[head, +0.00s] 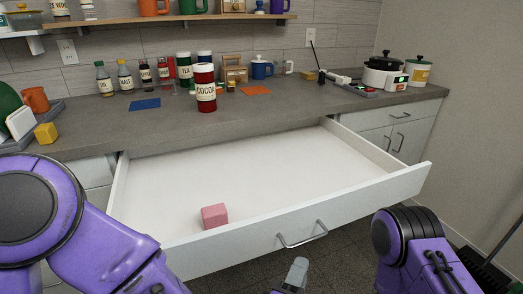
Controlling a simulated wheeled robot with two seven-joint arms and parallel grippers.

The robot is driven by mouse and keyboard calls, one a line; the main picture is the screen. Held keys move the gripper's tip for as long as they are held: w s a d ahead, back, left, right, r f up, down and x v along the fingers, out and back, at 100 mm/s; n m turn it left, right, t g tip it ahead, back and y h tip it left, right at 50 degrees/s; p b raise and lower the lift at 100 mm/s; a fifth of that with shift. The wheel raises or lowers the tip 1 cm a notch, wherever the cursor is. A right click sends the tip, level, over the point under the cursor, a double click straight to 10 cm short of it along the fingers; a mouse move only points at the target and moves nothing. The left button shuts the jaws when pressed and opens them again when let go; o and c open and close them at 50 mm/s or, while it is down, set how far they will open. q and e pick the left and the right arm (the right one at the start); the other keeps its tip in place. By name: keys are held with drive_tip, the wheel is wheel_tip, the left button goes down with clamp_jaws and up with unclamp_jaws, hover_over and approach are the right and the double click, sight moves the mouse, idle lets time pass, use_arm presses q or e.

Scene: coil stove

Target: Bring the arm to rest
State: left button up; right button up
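My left arm (75,235) comes in purple from the left, in front of the open drawer. A grey fingertip, which I take to be my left gripper (296,273), shows at the bottom edge, below the drawer handle. Most of that gripper is cut off, so its opening is hidden. My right arm (418,250) shows at the lower right, close to the drawer's right front corner. Its gripper is out of the picture. The white drawer (240,172) is pulled out under the counter. A pink cube (214,216) lies in it near the front wall.
The drawer front with its handle (302,236) juts out between my arms. On the grey counter (90,135) stand a red cocoa canister (205,88), several bottles, a blue mug (261,68), a yellow cube (46,132) and a black-and-white cooker (383,73). Some floor shows below the drawer.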

use_arm(q)
drive_tip(key=a+f+m+g+y+p, duration=0.4)
drive_tip(key=a+f+m+g+y, duration=0.15)
drive_tip(key=a+f, duration=1.25)
drive_tip(key=s+a+f+g+y+p, duration=0.1)
drive_tip(key=s+a+f+g+y, duration=0.1)
drive_tip(key=s+a, duration=0.6)
drive_tip(key=s+a+f+g+y+p, duration=0.2)
drive_tip(key=s+a, duration=0.6)
drive_tip(key=a, duration=0.5)
wheel_tip(320, 180, down, 2)
drive_tip(key=shift+a+f+m+g+y+p, duration=0.3)
drive_tip(key=shift+m+g+y, duration=0.15)
drive_tip(key=shift+g+y, duration=0.35)
